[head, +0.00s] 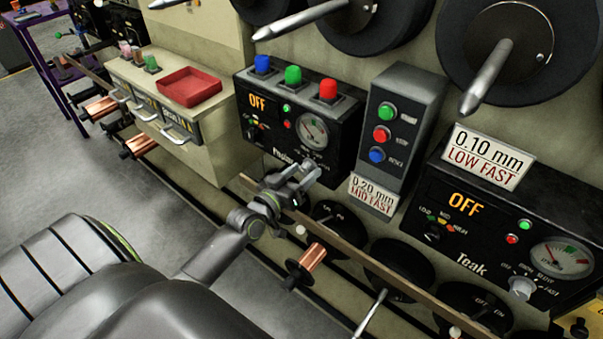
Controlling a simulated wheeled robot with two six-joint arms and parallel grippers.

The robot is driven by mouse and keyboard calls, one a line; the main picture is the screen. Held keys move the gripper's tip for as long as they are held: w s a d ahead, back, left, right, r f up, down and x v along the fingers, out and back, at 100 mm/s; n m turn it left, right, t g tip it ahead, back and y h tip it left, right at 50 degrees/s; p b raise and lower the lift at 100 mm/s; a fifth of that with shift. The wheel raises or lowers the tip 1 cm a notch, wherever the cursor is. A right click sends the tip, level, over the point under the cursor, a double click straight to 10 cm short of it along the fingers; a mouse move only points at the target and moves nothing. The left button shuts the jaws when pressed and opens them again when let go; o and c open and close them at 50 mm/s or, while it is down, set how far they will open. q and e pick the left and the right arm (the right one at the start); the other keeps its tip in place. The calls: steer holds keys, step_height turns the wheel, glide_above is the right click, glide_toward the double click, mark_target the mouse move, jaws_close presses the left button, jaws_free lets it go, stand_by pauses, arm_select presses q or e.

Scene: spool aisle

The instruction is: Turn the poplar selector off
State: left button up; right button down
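The black control box (345,142) at centre carries a nameplate partly hidden by my gripper; what shows looks like "Poplar". Its orange display (257,102) reads OFF. It has a gauge (313,127), a small lower-left dial (252,134), and blue, green and red buttons on top. My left gripper (311,169) is at the lower right of its front face, fingers pointing at the panel. Its fingers look a little apart and cover whatever knob is there; I cannot tell whether they touch it. My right gripper is out of view.
The Teak box (470,262) at right also reads OFF and has a white selector knob (522,288). A grey three-button box (393,118) stands between. A rail with copper spools (313,257) runs below. A red tray (188,87) sits on the cabinet at left.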

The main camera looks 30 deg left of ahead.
arm_select(q)
steer(key=s+a+b, duration=0.1)
steer(key=s+b, duration=0.1)
steer(key=s, duration=1.5)
steer(key=shift+s+a, duration=0.2)
steer(key=s+a+f+g+y+p, duration=0.1)
steer(key=s+a+f+g, duration=0.15)
steer(key=f, duration=0.65)
steer(key=s+a+f+g+y+p, duration=0.1)
steer(key=f+g, duration=0.2)
steer(key=f, duration=0.7)
steer(key=s+a+f+g+y, duration=0.1)
steer(key=s+a+f+g, duration=0.1)
steer(key=f, duration=0.7)
steer(key=s+d+f+m+g+p, duration=0.1)
steer(key=s+d+f+g, duration=0.3)
steer(key=s+f, duration=0.5)
steer(key=s+d+f+m+g+p, duration=0.1)
steer(key=s+d+f+g, duration=0.4)
steer(key=s+f, duration=0.4)
steer(key=s, duration=0.4)
steer(key=shift+d+h, duration=0.2)
steer(key=shift+h, duration=0.2)
